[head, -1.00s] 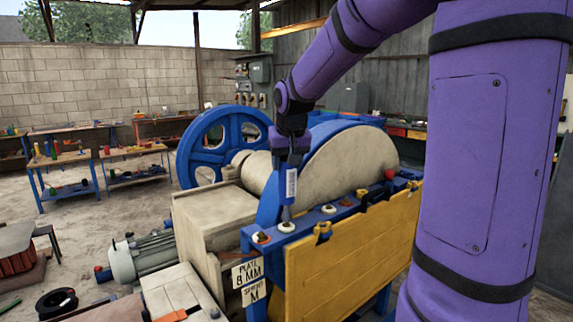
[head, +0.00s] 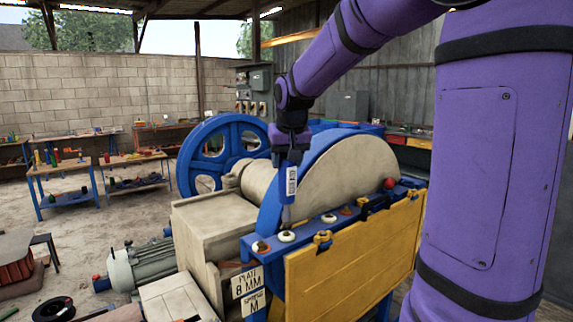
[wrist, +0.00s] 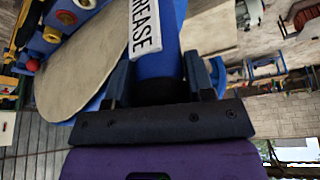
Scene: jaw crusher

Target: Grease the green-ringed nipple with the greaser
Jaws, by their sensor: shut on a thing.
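My gripper (head: 290,150) is shut on the greaser (head: 290,187), a blue tube with a white label and a narrow grey nozzle. In the wrist view the greaser (wrist: 172,62) stands between my fingers, its label reading "GREASE". The greaser points down, nearly upright, over the blue rail of the crusher. Its nozzle ends at or just above a white-rimmed nipple (head: 286,236); I cannot tell whether they touch. No green ring can be made out; colours are too small to tell.
A yellow guard plate (head: 350,250) hangs in front of the rail, with black-and-yellow clamps (head: 322,239) at its top. A large pale disc (head: 345,175) and a blue flywheel (head: 215,155) stand behind. A red knob (head: 389,183) is at the rail's right end.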

